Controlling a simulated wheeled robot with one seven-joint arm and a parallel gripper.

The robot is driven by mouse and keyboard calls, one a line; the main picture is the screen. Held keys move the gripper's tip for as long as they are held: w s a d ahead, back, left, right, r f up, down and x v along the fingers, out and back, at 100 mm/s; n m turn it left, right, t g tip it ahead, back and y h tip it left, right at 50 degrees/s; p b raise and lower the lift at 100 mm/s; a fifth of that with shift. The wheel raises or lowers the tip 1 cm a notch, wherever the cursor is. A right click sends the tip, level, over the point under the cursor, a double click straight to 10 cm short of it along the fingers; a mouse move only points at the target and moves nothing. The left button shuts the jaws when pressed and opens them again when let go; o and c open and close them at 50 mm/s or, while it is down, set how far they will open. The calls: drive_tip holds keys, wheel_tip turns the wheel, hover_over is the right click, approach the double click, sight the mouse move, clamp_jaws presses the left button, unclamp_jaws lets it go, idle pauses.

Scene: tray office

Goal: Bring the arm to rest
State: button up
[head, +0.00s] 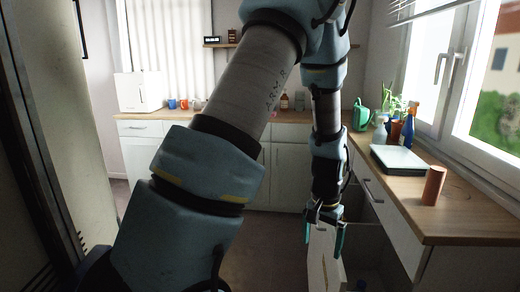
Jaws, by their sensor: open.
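My arm reaches from the left foreground up over the top of the head view and hangs down on the right side of the middle. My gripper (324,236) points downward at the low end of the arm. Its two teal fingers are apart. A white upright panel or box (322,262) shows behind and below the fingers. I cannot tell whether the fingers touch it.
A wooden counter (462,224) runs along the right under the window, with a brown cylinder (433,185), a flat pale tray-like object (397,160) and spray bottles (409,127). White cabinets (284,178) stand at the back. Some dark floor (276,242) is clear.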

drive_tip(key=s+a+r+n, duration=0.1)
drive_tip(key=a+r+n, duration=0.1)
drive_tip(key=a, duration=0.5)
drive_tip(key=s+a+r+n+t+b, duration=0.1)
drive_tip(key=a+r, duration=0.3)
drive_tip(key=a, duration=0.4)
drive_tip(key=s+a+r+n, duration=0.2)
drive_tip(key=a+r+n, duration=0.1)
drive_tip(key=a, duration=0.4)
drive_tip(key=shift+a+r+n+b, duration=0.3)
drive_tip(key=shift+a+r+n, duration=0.1)
drive_tip(key=shift+r, duration=0.15)
